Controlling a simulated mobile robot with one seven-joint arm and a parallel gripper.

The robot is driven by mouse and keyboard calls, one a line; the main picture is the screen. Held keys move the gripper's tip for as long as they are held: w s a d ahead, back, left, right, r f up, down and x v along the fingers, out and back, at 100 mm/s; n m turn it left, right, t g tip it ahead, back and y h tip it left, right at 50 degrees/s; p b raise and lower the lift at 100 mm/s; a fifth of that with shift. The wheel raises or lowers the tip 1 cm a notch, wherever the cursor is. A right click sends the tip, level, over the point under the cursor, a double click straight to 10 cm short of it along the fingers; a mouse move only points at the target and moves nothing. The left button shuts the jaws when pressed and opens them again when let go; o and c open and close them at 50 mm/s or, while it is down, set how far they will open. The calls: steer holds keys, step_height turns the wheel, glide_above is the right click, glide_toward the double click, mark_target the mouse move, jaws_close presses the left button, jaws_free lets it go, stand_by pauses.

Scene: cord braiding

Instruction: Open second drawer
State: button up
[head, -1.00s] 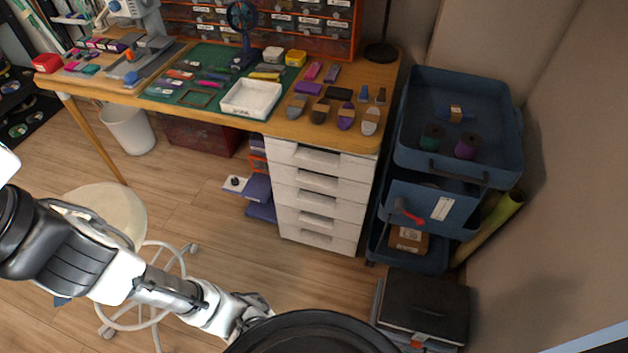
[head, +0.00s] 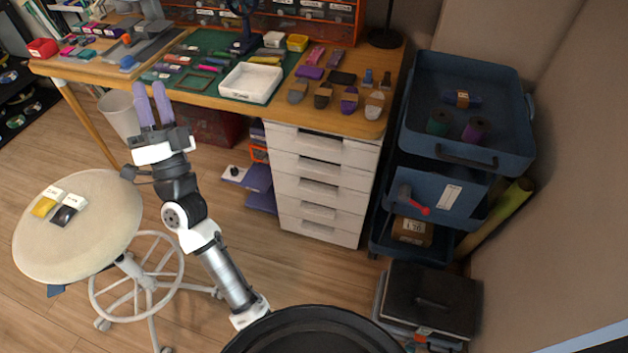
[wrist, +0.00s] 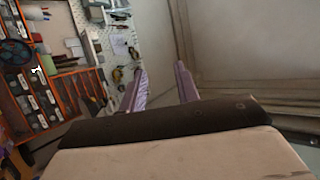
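The white drawer unit (head: 322,182) stands under the right end of the wooden desk in the head view, with a stack of several drawers, all shut. The second drawer (head: 319,169) from the top has a recessed handle slot in its front. My gripper (head: 150,92) is raised left of the drawer unit, near the desk's front edge, with its purple fingers pointing up. The fingers stand apart with nothing between them. In the wrist view the two fingers (wrist: 163,85) also show apart and empty; the drawers are not in that view.
A round stool (head: 85,245) with small packets stands at the left. A blue trolley (head: 465,150) stands close to the right of the drawers, with a dark box (head: 430,300) on the floor before it. The floor (head: 290,265) in front of the drawers is clear.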

steer(key=w+d+f+m+g+h, duration=0.1)
steer(key=w+d+f+m+h, duration=0.15)
steer(key=f, duration=0.35)
steer(key=w+d+f+m+g+h+b, duration=0.1)
steer(key=w+d+f+m+h, duration=0.15)
steer(key=f, duration=0.35)
steer(key=w+d+f+m+g+h, duration=0.1)
steer(key=w+d+f+m+h, duration=0.15)
steer(key=f, duration=0.35)
steer(key=m+g+h+b, duration=0.2)
steer(key=m+g+h, duration=0.4)
steer(key=g+h, duration=0.1)
glide_toward(316, 173)
steer(key=b+x, duration=0.1)
steer(key=x, duration=0.8)
steer(key=shift+w+f+b, duration=0.1)
steer(key=shift+b, duration=0.25)
jaws_close()
